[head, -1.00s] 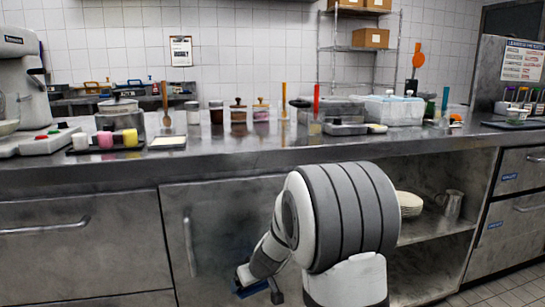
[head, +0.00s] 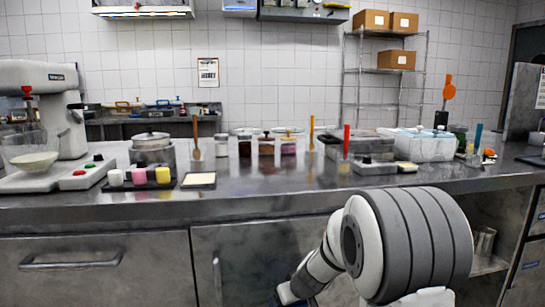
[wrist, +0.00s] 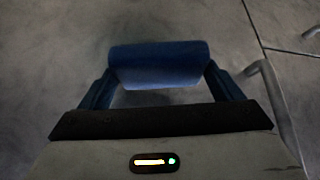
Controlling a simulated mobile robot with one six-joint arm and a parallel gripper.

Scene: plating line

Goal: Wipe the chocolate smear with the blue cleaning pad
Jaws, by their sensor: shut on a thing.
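The blue cleaning pad (wrist: 158,62) is in the wrist view, a rounded dark blue block between the two fingers. My gripper (wrist: 158,78) is shut on it. In the head view my gripper (head: 288,296) is at the bottom edge, low in front of the cabinet doors and below the counter top. It is partly cut off there, and I cannot make out the pad clearly. I cannot make out a chocolate smear in either view.
The steel counter (head: 250,197) has a bare front strip. On it stand a mixer (head: 40,110), a dark tray with coloured cups (head: 138,176), a white square plate (head: 199,180), jars, upright utensils and clear bins (head: 425,148). Cabinet handles (head: 70,262) stick out below.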

